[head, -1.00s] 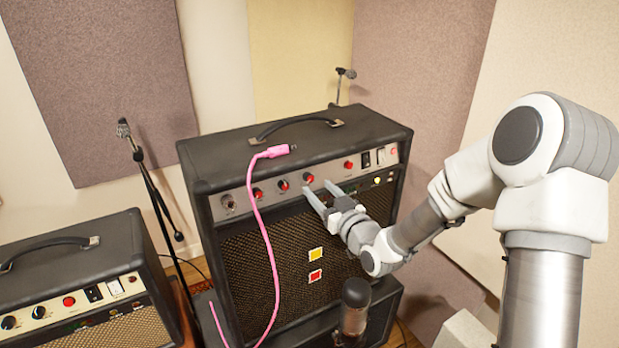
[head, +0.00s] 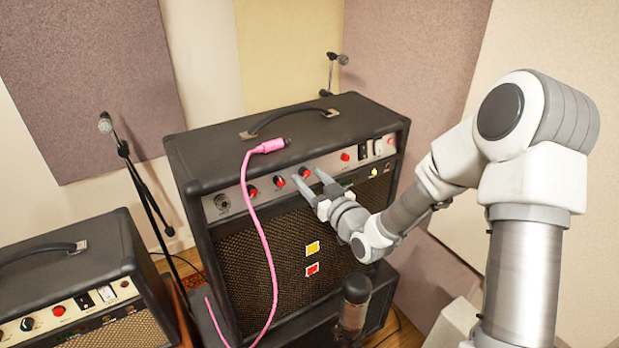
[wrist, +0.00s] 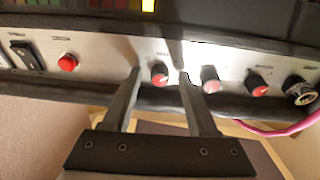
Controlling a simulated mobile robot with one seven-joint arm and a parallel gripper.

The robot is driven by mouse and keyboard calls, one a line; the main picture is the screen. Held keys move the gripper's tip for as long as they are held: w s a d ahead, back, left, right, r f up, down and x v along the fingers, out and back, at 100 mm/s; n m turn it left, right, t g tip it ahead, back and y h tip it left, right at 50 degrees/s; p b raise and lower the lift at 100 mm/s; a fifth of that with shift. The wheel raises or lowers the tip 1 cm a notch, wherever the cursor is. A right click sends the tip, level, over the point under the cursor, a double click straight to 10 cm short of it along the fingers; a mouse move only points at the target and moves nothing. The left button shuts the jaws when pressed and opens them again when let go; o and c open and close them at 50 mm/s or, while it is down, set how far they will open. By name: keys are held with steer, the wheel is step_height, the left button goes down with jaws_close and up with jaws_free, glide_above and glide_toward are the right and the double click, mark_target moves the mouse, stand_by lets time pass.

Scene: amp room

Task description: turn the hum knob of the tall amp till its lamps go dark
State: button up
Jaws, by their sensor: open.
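The tall amp (head: 270,128) stands in the middle of the head view, its silver control panel facing me. Its red-capped knobs sit in a row; I cannot read their labels. My gripper (head: 306,178) is open at the rightmost knob (head: 304,171). In the wrist view, which is upside down, that knob (wrist: 159,73) lies between my two fingertips (wrist: 159,72), with space showing beside it. A row of coloured lamps (wrist: 147,5) shows at the wrist view's top edge, with one bright yellow and others dim red and green.
A red button (head: 345,157) and switches lie right of the knobs. A smaller amp (head: 60,262) and a microphone stand (head: 140,180) are on the left. A glass-like cylinder (head: 354,305) stands in front.

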jaws_close()
steer(key=shift+f+m+b, duration=0.1)
steer(key=shift+m+b, duration=0.75)
steer(key=shift+m, duration=0.05)
steer(key=shift+a+r+m+t+h+b, duration=0.15)
steer(key=shift+m+h+b, duration=0.15)
steer(key=shift+m, duration=0.55)
steer(key=shift+d+r+m+t+h+b, duration=0.15)
steer(key=shift+m+h+b, duration=0.15)
steer(key=shift+m, duration=0.55)
steer(key=shift+a+f, duration=0.1)
